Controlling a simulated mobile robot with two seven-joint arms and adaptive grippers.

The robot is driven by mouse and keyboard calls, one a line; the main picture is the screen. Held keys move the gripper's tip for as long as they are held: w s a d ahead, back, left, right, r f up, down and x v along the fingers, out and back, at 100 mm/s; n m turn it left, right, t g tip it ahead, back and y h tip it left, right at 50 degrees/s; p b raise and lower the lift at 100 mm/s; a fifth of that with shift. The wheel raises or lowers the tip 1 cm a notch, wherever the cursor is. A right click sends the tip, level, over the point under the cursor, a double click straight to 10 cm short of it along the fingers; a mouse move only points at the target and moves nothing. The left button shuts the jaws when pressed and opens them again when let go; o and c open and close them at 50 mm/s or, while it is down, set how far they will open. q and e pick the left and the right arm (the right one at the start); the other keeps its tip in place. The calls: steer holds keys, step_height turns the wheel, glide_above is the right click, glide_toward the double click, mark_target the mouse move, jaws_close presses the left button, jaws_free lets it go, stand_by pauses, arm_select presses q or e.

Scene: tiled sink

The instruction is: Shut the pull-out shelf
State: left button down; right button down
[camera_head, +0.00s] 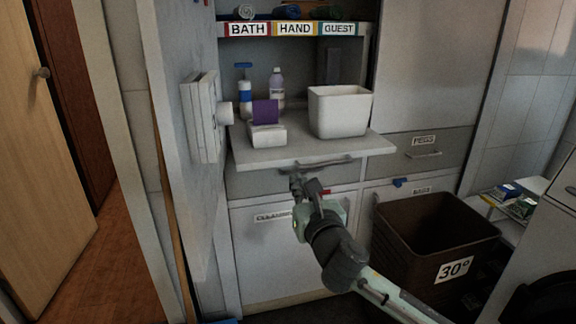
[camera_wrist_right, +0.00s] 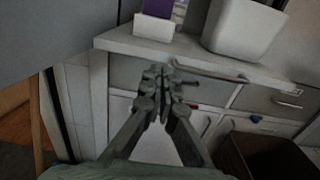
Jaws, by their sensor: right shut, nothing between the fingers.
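The pull-out shelf (camera_head: 312,153) is a pale grey board that sticks out from the cabinet above a drawer front. It also shows in the right wrist view (camera_wrist_right: 215,62). My right gripper (camera_head: 297,178) is shut and empty, just below the shelf's front edge. In the right wrist view its fingertips (camera_wrist_right: 157,72) overlap the drawer front; contact cannot be told. My left gripper is not in view.
An open cabinet door (camera_head: 185,200) with a white box-like fixture (camera_head: 203,117) stands left of the shelf. A brown laundry bin (camera_head: 435,225) marked 30° stands at the lower right. A drawer handle (camera_head: 310,165) sits just under the shelf.

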mark_target(284, 160)
steer(key=x, duration=0.8)
steer(key=shift+w, duration=0.3)
steer(key=shift+a, duration=0.1)
